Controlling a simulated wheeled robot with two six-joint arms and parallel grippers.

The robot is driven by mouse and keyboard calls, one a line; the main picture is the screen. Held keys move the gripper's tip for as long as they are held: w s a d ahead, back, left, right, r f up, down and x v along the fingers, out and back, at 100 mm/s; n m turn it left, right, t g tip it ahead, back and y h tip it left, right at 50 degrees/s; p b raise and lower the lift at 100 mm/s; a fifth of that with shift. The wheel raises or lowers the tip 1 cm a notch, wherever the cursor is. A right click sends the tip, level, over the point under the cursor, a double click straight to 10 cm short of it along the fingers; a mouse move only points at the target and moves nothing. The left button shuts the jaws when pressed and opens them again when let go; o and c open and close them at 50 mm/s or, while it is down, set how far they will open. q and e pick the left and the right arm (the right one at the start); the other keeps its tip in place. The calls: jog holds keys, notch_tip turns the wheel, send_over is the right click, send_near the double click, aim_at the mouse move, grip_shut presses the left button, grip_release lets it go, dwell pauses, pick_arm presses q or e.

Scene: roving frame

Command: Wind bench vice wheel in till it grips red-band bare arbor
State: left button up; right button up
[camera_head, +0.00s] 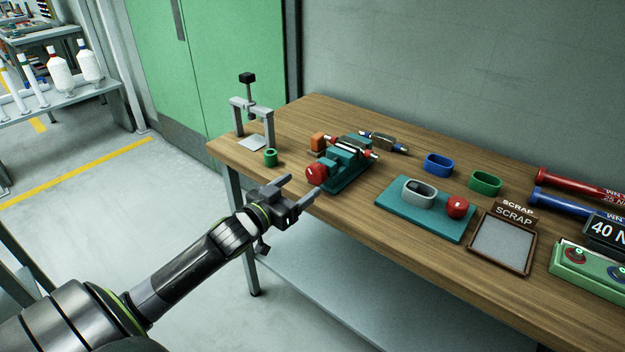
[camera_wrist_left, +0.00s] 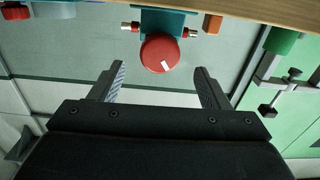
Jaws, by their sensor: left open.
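The teal bench vice (camera_head: 346,170) stands near the front edge of the wooden bench, its red wheel (camera_head: 315,173) facing outward. A red-band arbor (camera_head: 374,155) lies across the vice at its jaws; I cannot tell whether the jaws touch it. Its red ends (camera_wrist_left: 190,31) show either side of the vice in the left wrist view. My left gripper (camera_head: 300,187) is open and empty, just off the bench edge, in front of the wheel and apart from it. In the left wrist view the wheel (camera_wrist_left: 160,53), with a white mark, appears between and beyond the fingers (camera_wrist_left: 158,70). My right gripper is out of view.
A blue-banded arbor (camera_head: 384,142) lies behind the vice. Right are a teal plate (camera_head: 400,218) with a red knob (camera_head: 457,207), blue and green rings, and a scrap tray (camera_head: 474,259).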

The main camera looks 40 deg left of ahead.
aim_at(313, 176)
pick_arm(q)
jog(key=w, duration=0.4)
jog(key=w+b, duration=0.1)
jog(key=w, duration=0.1)
jog(key=shift+d, duration=0.25)
jog(key=c, duration=1)
